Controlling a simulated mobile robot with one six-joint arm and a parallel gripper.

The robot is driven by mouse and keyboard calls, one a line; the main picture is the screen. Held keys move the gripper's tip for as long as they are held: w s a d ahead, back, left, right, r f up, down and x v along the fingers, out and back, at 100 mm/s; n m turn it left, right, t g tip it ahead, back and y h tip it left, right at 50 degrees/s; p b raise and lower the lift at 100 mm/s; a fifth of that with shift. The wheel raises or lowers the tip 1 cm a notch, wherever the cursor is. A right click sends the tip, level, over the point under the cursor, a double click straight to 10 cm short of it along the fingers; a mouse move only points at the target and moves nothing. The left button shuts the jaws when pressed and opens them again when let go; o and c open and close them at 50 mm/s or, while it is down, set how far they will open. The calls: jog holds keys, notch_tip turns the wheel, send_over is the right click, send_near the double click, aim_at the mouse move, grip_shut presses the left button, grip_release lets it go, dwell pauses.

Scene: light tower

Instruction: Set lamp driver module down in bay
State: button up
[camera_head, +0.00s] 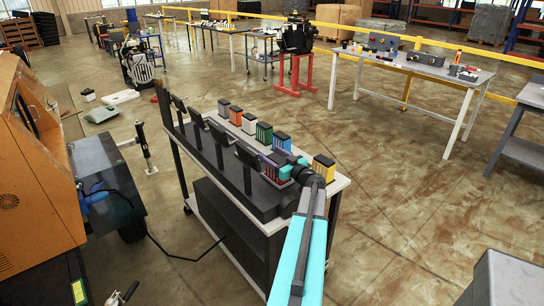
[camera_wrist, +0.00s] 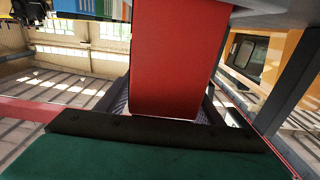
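A row of coloured modules stands on a white-topped cart (camera_head: 338,184) in the head view. Among them are an orange one (camera_head: 235,115), a green one (camera_head: 264,133), a blue one (camera_head: 282,142) and a yellow one (camera_head: 323,168). My gripper (camera_head: 294,167) is low over the near end of the row, beside a red-purple module (camera_head: 272,170). The wrist view shows a large red block (camera_wrist: 173,62) close in front of the camera. No label shows which module is the lamp driver. The fingers' grip on the block is unclear, and the bay is not clearly visible.
A black rack (camera_head: 215,160) with upright dark plates runs along the cart's left side. An orange cabinet (camera_head: 30,190) stands at far left. A worktable (camera_head: 425,70) with parts is at the back right.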

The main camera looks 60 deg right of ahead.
jog(key=shift+r, duration=0.15)
jog(key=shift+s+a, duration=0.1)
jog(key=shift+s, duration=0.1)
jog(key=b+v, duration=0.3)
jog(key=v, duration=0.8)
jog(key=shift+s+b, duration=0.25)
jog(key=shift+b, duration=0.05)
jog(key=shift+a+r, duration=0.1)
jog(key=shift+r, duration=0.05)
dwell(0.3)
